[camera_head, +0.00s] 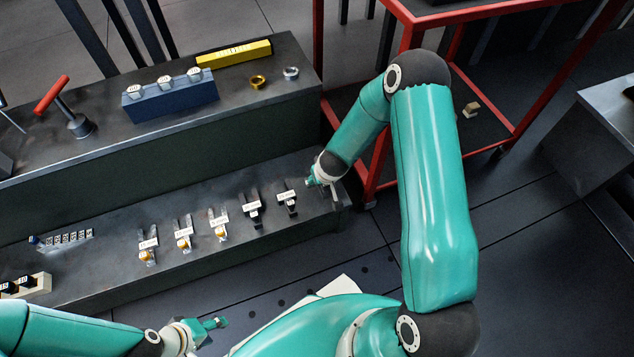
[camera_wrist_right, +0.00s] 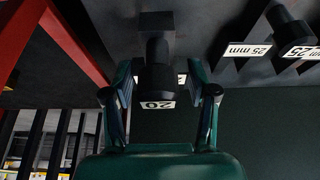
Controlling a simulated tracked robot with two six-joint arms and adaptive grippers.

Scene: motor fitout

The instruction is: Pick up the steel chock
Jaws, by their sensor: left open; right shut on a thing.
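I cannot pick out with certainty which piece is the steel chock. My right gripper (camera_head: 322,182) is at the right end of the lower bench step. In the right wrist view the right gripper (camera_wrist_right: 160,92) is shut on a dark piece labelled 20 (camera_wrist_right: 157,78), with one finger on each side of it. In the head view this piece is largely hidden by the gripper. My left gripper (camera_head: 216,323) is open and empty, low at the front, apart from the bench. A small tan block (camera_head: 471,109) lies on the red cart's lower shelf.
Several labelled pieces, including a dark one (camera_head: 288,200), line the lower step (camera_head: 110,268). The upper step holds a blue block (camera_head: 170,98), a yellow bar (camera_head: 235,53), two rings and a red-handled tool (camera_head: 60,105). A red cart frame (camera_head: 318,45) stands close to my right arm.

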